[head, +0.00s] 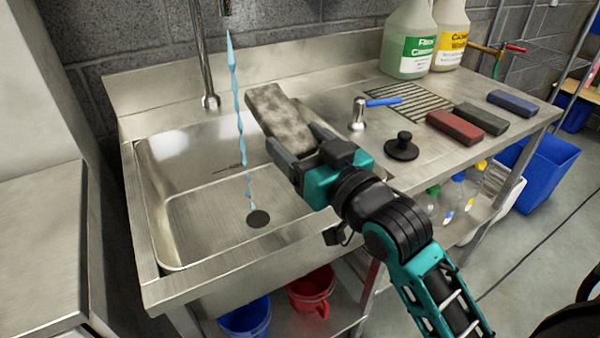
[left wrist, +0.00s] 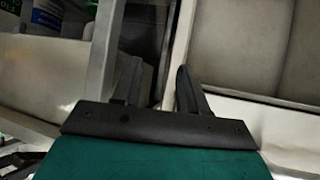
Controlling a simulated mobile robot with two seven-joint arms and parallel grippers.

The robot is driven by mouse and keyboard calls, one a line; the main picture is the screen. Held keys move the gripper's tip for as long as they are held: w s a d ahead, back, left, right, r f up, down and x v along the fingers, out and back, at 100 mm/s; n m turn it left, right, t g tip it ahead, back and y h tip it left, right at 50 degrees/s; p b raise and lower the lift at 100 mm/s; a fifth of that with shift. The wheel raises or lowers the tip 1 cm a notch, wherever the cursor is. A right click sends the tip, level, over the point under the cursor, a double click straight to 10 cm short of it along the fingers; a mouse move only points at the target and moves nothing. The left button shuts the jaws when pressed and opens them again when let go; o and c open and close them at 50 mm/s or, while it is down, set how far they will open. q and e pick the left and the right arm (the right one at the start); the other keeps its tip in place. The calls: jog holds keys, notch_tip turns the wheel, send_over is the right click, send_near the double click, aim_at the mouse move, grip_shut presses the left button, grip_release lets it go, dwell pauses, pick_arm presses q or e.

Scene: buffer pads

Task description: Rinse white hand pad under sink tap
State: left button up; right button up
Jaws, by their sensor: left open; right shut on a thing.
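The white hand pad (head: 279,112) is a greyish-white, dirt-stained block. My right gripper (head: 299,147) is shut on its near end and holds it tilted over the right edge of the sink basin (head: 190,165). Water (head: 238,105) runs from the tap (head: 207,60) down to the black drain (head: 258,218). The pad is to the right of the stream and apart from it. My left gripper (left wrist: 155,85) shows only in the left wrist view, open and empty.
Red (head: 455,126), dark grey (head: 481,118) and blue (head: 512,103) pads lie on the steel counter. A blue-handled valve (head: 360,112), a black stopper (head: 402,147) and two jugs (head: 408,40) also stand there. Buckets (head: 313,290) are below. The basin is otherwise empty.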

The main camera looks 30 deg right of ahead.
aim_at(277, 124)
jog(key=shift+d+t+b, duration=0.2)
jog(key=shift+t+b, duration=0.1)
jog(key=shift+b, duration=0.05)
jog(key=shift+w, duration=0.2)
jog(key=shift+w+a+r, duration=0.1)
jog(key=shift+w, duration=0.25)
jog(key=w, duration=0.2)
jog(key=w+b, duration=0.1)
jog(key=w, duration=0.3)
jog(key=shift+a, duration=0.4)
jog(key=shift+w+a+p, duration=0.25)
jog(key=shift+w+p, duration=0.15)
jog(key=shift+w, duration=1.1)
jog(key=shift+w+a+p, duration=0.2)
jog(key=shift+w+p, duration=0.15)
jog(key=shift+w, duration=1.1)
